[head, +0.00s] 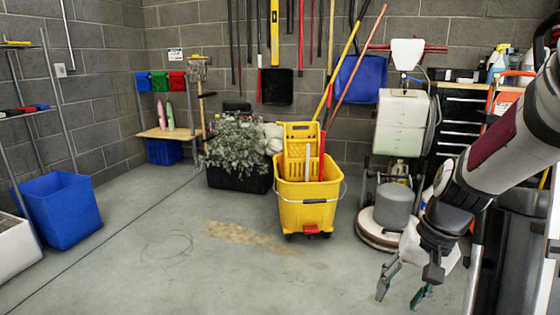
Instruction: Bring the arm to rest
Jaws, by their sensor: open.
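My gripper (401,292) is at the lower right of the head view. It points down and to the left, with its fingers apart and nothing between them. My arm (510,135) reaches in from the right edge and bends down to the gripper. The gripper hangs in front of the concrete floor and apart from the things around it. No buffer pad can be made out for certain in this view.
A floor buffer (385,220) stands just behind my gripper. A yellow mop bucket (308,203) stands left of it. A planter (238,178), a blue bin (60,210) and a small shelf (168,133) line the walls.

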